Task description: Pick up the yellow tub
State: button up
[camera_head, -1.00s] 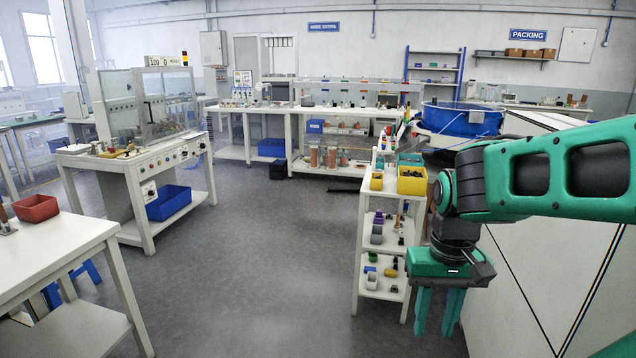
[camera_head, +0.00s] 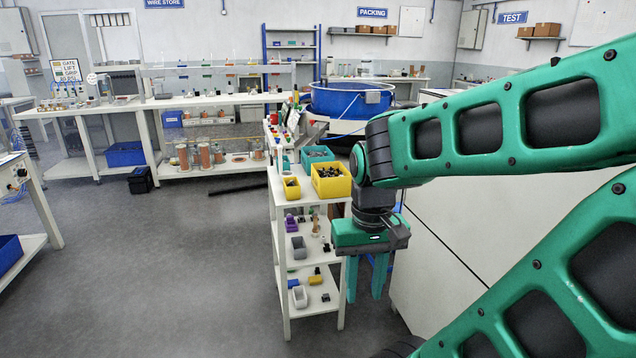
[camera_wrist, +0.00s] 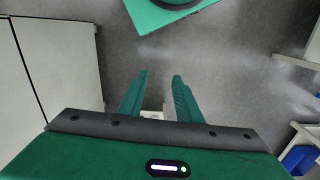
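A larger yellow tub (camera_head: 331,187) with dark small parts inside stands on the top shelf of the white rack. A smaller yellow tub (camera_head: 291,191) stands just left of it; the frames do not settle which one is meant. My gripper (camera_head: 366,294) hangs pointing down to the right of the rack, lower than the tubs and apart from them. Its two green fingers are spread, with nothing held. The fingers (camera_wrist: 160,76) also show apart and empty in the wrist view, over grey floor. Neither tub can be made out in the wrist view.
The white rack (camera_head: 287,270) holds a teal bin (camera_head: 317,153) behind the tubs and small bins on lower shelves. A blue round vessel (camera_head: 350,101) stands behind it. Pale panels (camera_head: 440,265) close off the right.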

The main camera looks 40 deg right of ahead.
aim_at(292, 188)
jog(key=z, duration=0.3)
jog(key=i, duration=0.9)
jog(key=z, duration=0.1)
